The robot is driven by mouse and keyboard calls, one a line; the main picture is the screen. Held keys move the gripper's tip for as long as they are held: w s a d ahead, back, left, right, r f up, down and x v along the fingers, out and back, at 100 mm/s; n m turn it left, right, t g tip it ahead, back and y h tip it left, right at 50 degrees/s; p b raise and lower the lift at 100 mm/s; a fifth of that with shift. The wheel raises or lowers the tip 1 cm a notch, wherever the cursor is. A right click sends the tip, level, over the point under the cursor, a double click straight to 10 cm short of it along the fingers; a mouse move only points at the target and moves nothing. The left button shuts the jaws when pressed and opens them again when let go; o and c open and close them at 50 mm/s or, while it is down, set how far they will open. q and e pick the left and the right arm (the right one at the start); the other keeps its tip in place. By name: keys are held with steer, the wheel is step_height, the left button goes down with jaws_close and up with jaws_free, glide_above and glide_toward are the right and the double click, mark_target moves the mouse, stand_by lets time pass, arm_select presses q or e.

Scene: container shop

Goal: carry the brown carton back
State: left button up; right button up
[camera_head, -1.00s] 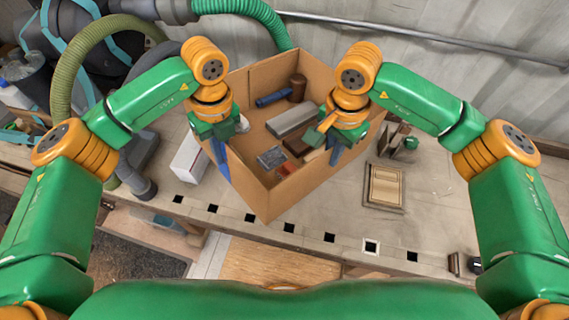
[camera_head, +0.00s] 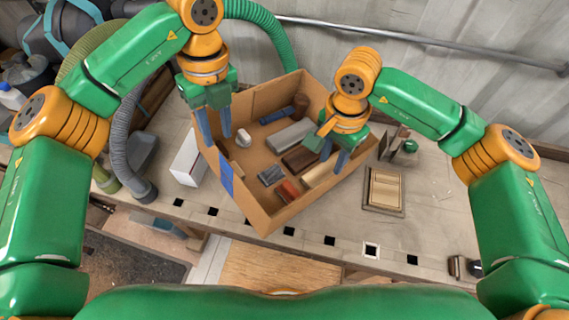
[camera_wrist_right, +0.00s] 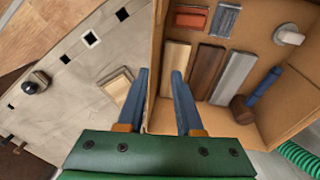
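The open brown carton (camera_head: 262,212) stands on the bench in the middle of the head view, with several items inside. A blue patch (camera_head: 226,177) marks its left wall. My right gripper (camera_head: 334,157) is at the carton's right wall. In the right wrist view, its fingers (camera_wrist_right: 158,98) are apart on either side of that wall (camera_wrist_right: 157,65), with narrow gaps showing. Whether either finger touches the wall is unclear.
A white box (camera_head: 187,158) stands left of the carton. A framed wooden piece (camera_head: 384,189) lies to its right, with a small green item (camera_head: 410,146) behind. Grey and green hoses (camera_head: 120,150) are at the left.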

arm_select(q)
step_height(320, 180, up, 4)
steer(key=shift+w+d+f, duration=0.1)
steer(key=shift+d, duration=0.05)
arm_select(e)
step_height(320, 180, up, 12)
steer(key=shift+s, duration=0.1)
stand_by(0.3)
